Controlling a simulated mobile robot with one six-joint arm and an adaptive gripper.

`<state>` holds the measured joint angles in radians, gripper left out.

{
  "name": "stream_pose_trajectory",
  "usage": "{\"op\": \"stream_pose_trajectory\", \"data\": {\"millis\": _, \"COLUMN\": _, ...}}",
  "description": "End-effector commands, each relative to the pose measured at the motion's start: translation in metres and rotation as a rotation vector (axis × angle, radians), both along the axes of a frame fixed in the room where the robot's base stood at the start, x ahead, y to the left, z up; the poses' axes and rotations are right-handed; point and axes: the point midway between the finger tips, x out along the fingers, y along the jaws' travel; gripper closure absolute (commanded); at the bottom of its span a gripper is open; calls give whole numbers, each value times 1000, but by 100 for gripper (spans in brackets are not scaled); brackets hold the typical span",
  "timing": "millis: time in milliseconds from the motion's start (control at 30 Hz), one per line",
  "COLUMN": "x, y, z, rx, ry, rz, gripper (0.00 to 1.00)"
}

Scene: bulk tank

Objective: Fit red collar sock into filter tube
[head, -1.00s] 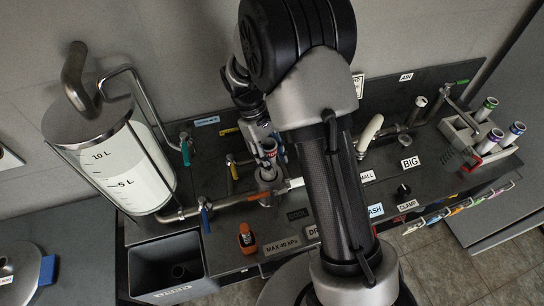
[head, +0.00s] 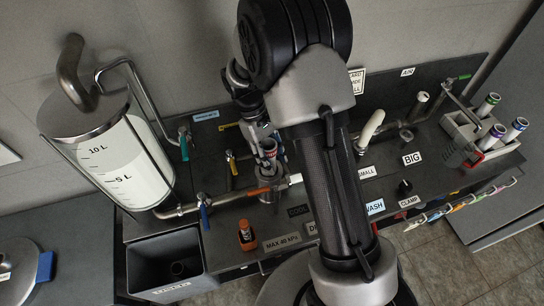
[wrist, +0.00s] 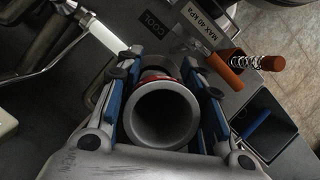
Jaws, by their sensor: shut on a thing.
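My gripper (head: 265,145) points down at the middle of the bench and is shut on the red collar sock. In the wrist view the sock (wrist: 163,118) is a grey open-mouthed cylinder between the two blue-lined fingers. A bit of its red collar (wrist: 150,76) shows behind the mouth. In the head view the red collar also shows small at the fingertips. The filter tube (head: 271,188) is a grey upright cylinder directly below my gripper, by an orange-handled valve. I cannot tell whether the sock's lower end is inside the tube.
A white tank (head: 127,165) stands at the left, with a dark sink (head: 166,262) in front. A rack (head: 462,127) at the right holds tubes with green, purple and blue collars. Pipes and valve handles crowd the bench around my gripper.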

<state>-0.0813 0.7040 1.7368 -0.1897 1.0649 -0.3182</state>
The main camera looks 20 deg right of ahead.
Motion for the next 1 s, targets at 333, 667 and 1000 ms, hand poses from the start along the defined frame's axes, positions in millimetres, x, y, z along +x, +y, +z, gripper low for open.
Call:
{"op": "stream_pose_trajectory", "data": {"millis": 333, "x": 0, "y": 0, "z": -10, "rx": 0, "ry": 1, "rz": 0, "gripper": 92}}
{"op": "stream_pose_trajectory", "data": {"millis": 667, "x": 0, "y": 0, "z": -18, "rx": -1, "ry": 2, "rz": 0, "gripper": 92}}
{"op": "stream_pose_trajectory", "data": {"millis": 1000, "x": 0, "y": 0, "z": -26, "rx": 0, "ry": 1, "rz": 0, "gripper": 92}}
